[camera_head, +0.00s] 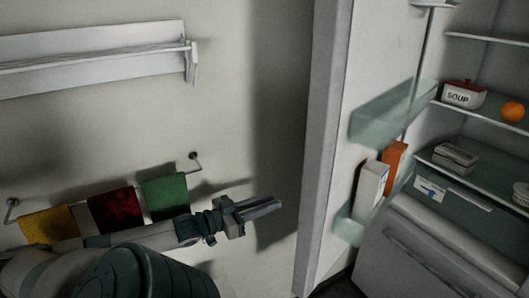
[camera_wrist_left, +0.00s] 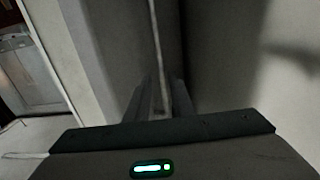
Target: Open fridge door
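The fridge door (camera_head: 328,150) stands swung open, its pale edge running from top to bottom of the head view. Its inner side faces right, towards the fridge interior (camera_head: 460,130). My left gripper (camera_head: 262,207) is left of the door edge, on its outer side, with a visible gap to it in the head view. In the left wrist view the two fingers (camera_wrist_left: 160,105) stand a little apart, with a thin pale strip seen between them; I cannot tell whether they touch it. No handle is clearly visible. My right gripper is not in view.
The door shelves (camera_head: 385,115) hold a white carton (camera_head: 369,190) and an orange box (camera_head: 395,160). Inside are a soup pot (camera_head: 463,95), an orange (camera_head: 512,112), a container (camera_head: 455,158) and a drawer (camera_head: 430,250). A towel rail with towels (camera_head: 112,209) and a wall shelf (camera_head: 95,58) are at left.

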